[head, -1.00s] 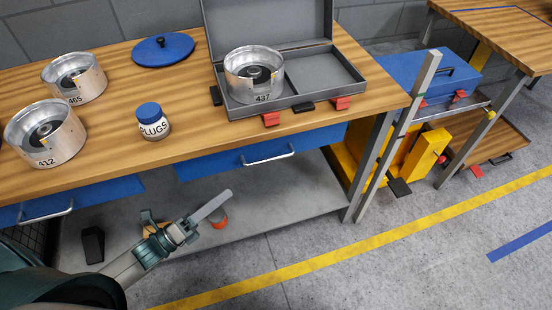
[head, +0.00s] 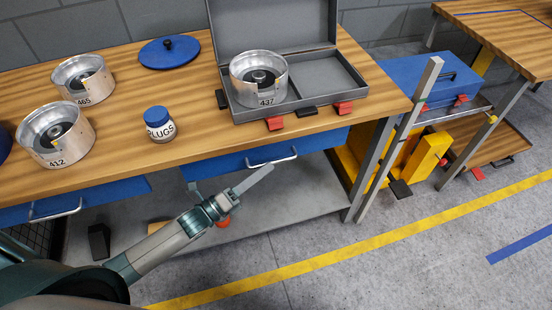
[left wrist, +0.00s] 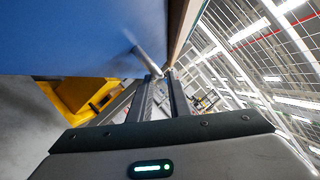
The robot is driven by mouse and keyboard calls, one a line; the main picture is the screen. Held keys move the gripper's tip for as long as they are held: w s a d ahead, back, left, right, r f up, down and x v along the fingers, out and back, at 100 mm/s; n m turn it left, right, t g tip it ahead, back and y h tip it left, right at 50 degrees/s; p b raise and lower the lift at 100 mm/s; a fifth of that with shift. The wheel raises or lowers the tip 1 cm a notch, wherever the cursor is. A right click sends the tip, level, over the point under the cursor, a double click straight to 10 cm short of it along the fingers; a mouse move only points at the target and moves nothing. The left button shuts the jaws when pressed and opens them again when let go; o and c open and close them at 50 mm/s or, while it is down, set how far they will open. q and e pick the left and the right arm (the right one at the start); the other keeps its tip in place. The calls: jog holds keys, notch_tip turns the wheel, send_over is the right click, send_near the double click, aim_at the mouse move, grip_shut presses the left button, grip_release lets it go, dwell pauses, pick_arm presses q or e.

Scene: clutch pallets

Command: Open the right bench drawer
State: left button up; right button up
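The right bench drawer (head: 222,166) is a blue front under the wooden bench top, and it looks closed. Its silver bar handle (head: 272,162) is at the middle of that front. My left gripper (head: 264,172) reaches up from the lower left, with its fingertips close to the handle. In the left wrist view, the blue front (left wrist: 70,40) fills the upper left. The handle (left wrist: 148,58) shows just beyond the two fingers (left wrist: 161,78), which have a gap between them. I cannot tell whether the fingertips touch the handle. My right gripper is out of view.
The wooden bench (head: 200,98) carries metal clutch housings, a plugs jar (head: 160,125), a blue lid (head: 167,50) and an open grey case (head: 340,80). A left drawer (head: 100,192) is beside. A grey post (head: 400,140) stands at the right corner. The floor in front is clear.

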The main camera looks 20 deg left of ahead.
aim_at(276, 161)
pick_arm(q)
jog(key=shift+p+x, duration=0.35)
jog(key=shift+x, duration=2.05)
grip_shut()
